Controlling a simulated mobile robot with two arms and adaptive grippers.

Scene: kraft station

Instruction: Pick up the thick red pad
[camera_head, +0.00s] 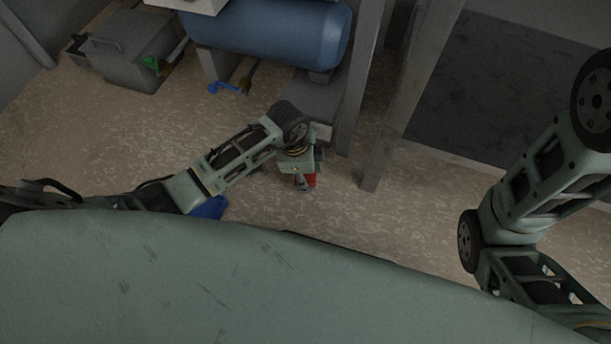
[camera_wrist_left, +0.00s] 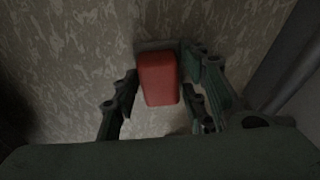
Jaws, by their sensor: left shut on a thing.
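The thick red pad (camera_wrist_left: 158,80) is a rounded red block between the fingers of my left gripper (camera_wrist_left: 158,93) in the left wrist view. The fingers are shut on it from both sides. In the head view my left gripper (camera_head: 305,183) points down over the floor, and a small part of the red pad (camera_head: 312,180) shows at its tips. The rest of the pad is hidden there by the gripper. I cannot tell whether the pad touches the floor. My right arm shows at the right of the head view, but its gripper is out of the picture.
A metal post (camera_head: 364,80) and a leaning beam (camera_head: 412,95) stand just right of my left gripper. A blue tank (camera_head: 270,35) is behind it. A grey bin (camera_head: 130,48) stands at the back left. A blue object (camera_head: 210,208) lies on the floor under my left arm.

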